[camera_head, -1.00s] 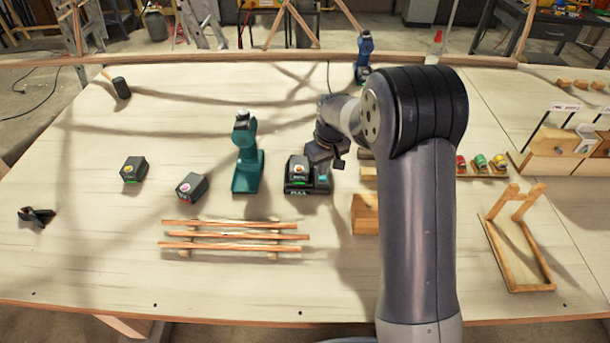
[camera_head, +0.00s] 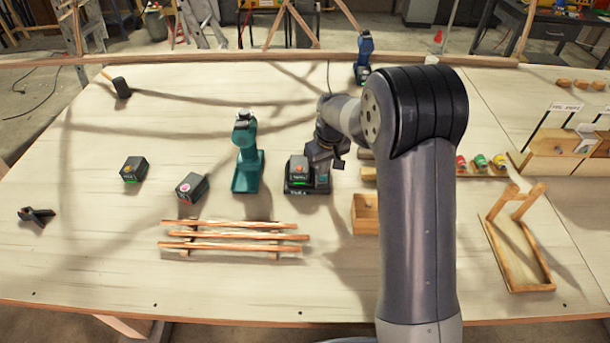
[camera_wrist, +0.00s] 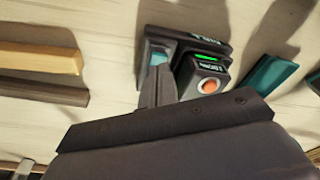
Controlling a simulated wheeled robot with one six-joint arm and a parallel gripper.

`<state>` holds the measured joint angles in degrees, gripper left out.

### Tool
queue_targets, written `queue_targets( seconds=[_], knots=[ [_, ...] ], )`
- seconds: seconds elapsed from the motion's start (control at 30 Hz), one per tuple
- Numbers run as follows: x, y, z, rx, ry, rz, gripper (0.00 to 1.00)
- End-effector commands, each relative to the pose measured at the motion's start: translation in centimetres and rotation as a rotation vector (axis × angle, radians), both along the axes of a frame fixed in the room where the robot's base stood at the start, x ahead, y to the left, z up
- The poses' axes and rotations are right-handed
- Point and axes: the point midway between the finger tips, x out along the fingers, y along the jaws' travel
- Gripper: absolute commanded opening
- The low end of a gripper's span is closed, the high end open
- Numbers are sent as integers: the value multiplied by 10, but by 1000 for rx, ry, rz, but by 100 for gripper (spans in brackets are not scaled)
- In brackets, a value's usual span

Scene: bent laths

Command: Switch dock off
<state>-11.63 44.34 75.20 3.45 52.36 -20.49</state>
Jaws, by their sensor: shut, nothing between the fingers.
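The dock (camera_head: 307,188) is a dark charger on the bench, holding a black battery (camera_head: 297,170) in its left part. In the wrist view the dock (camera_wrist: 190,41) shows a teal switch (camera_wrist: 160,57) beside the battery (camera_wrist: 208,85), which has an orange round mark and a lit green bar. My gripper (camera_head: 322,162) is over the right part of the dock. In the wrist view its shut fingers (camera_wrist: 158,80) reach to the teal switch and partly cover it. I cannot tell whether they touch it. Nothing shows between the fingers.
A teal drill (camera_head: 247,155) stands left of the dock, with two loose batteries (camera_head: 192,187) (camera_head: 134,169) farther left. Laths on supports (camera_head: 235,236) lie in front. A wooden box (camera_head: 365,213) stands to the right. The bench's front left is mostly clear.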

Motion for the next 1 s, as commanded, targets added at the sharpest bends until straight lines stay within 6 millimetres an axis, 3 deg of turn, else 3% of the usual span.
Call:
queue_targets(
  seconds=[1.0],
  knots=[
    [0, 0, -13, 0, 0, 0, 0]
  ],
)
